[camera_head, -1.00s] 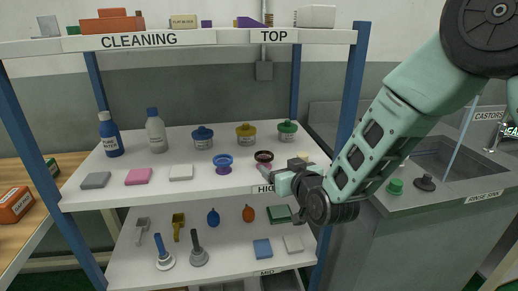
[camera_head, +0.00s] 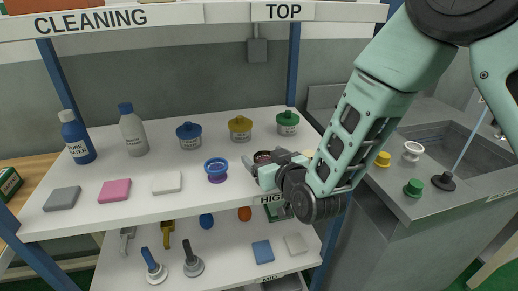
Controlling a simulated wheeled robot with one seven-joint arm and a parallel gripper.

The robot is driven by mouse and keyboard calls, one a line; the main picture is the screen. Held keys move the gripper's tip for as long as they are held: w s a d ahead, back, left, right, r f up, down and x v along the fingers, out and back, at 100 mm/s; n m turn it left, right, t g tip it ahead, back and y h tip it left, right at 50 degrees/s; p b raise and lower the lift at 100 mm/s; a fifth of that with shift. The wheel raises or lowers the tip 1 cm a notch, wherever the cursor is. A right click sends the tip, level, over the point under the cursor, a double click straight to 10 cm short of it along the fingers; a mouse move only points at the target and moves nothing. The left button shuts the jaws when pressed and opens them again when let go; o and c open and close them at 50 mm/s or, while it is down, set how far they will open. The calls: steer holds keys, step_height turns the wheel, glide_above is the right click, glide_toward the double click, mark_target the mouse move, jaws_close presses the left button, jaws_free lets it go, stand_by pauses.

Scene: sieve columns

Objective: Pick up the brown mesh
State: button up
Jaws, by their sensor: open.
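The brown mesh (camera_head: 262,156) is a small, dark brown round piece on the white shelf labelled HIGH, right of the blue mesh (camera_head: 215,166). Only its upper part shows; my gripper hides the rest. My gripper (camera_head: 261,163) is open, in front of and around the brown mesh as seen in the head view. I cannot tell whether the fingers touch it. The blue mesh stands on a purple base just left of my gripper.
Blue (camera_head: 189,135), yellow (camera_head: 240,128) and green (camera_head: 288,122) lidded jars stand behind. A white sponge (camera_head: 167,182) lies at the front left. The TOP shelf (camera_head: 345,12) is overhead, and a sink counter (camera_head: 405,208) stands to the right.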

steer(key=shift+w+a, duration=0.1)
steer(key=shift+w, duration=0.05)
steer(key=c, duration=1.1)
steer(key=shift+o, duration=0.2)
steer(key=shift+r, duration=0.1)
